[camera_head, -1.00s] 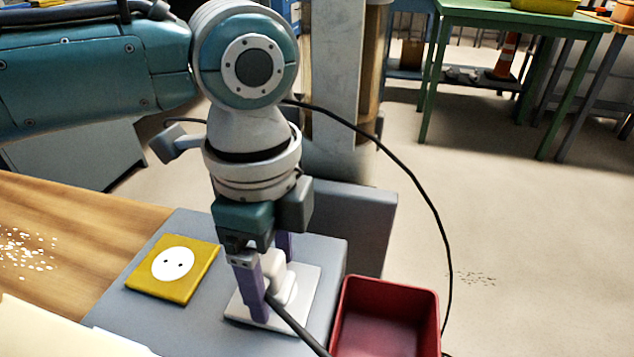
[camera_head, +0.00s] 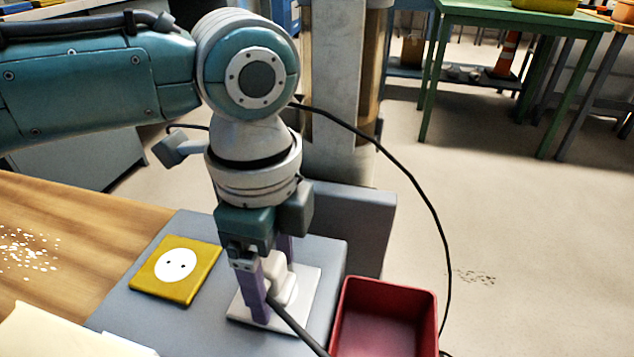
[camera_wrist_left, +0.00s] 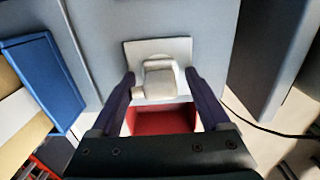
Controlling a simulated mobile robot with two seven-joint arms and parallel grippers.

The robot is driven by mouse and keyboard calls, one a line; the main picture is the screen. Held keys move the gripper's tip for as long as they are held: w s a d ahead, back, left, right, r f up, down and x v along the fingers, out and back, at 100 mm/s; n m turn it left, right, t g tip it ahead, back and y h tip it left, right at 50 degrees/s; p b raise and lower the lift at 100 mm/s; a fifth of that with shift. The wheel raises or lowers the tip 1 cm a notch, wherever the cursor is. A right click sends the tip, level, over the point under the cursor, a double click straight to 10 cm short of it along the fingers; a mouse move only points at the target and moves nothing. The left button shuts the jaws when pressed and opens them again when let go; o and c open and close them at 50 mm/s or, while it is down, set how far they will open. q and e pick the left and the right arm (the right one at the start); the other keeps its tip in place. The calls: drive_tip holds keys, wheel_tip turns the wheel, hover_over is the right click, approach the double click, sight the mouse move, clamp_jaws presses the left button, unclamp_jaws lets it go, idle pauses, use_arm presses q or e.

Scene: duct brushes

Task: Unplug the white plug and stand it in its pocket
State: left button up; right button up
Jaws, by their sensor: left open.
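The white plug (camera_head: 284,285) sits on a square white socket plate (camera_head: 312,285) on the grey-blue bench top. A dark cable (camera_head: 300,329) runs from near it toward the front. My left gripper (camera_head: 270,308) points down over the plate. Its purple fingers stand open on either side of the plug, partly hiding it. In the left wrist view the plug (camera_wrist_left: 158,80) lies between the two fingertips (camera_wrist_left: 160,78), with a visible gap on each side. I cannot make out which part is its pocket. My right gripper is out of view.
A yellow plate with a white two-hole disc (camera_head: 177,265) lies left of the gripper. A red open bin (camera_head: 391,283) stands close on the right. A blue-framed object (camera_wrist_left: 45,80) shows in the left wrist view. A black cable (camera_head: 432,210) loops behind on the right.

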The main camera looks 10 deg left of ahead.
sight(271, 261)
use_arm(q)
clamp_jaws()
idle(0.6)
drive_tip(key=shift+r, duration=0.1)
idle(0.3)
drive_tip(key=shift+r+p, duration=2.9)
drive_tip(key=shift+p, duration=0.8)
wheel_tip(271, 261, up, 3)
drive_tip(key=p, duration=0.4)
drive_tip(key=shift+r, duration=0.1)
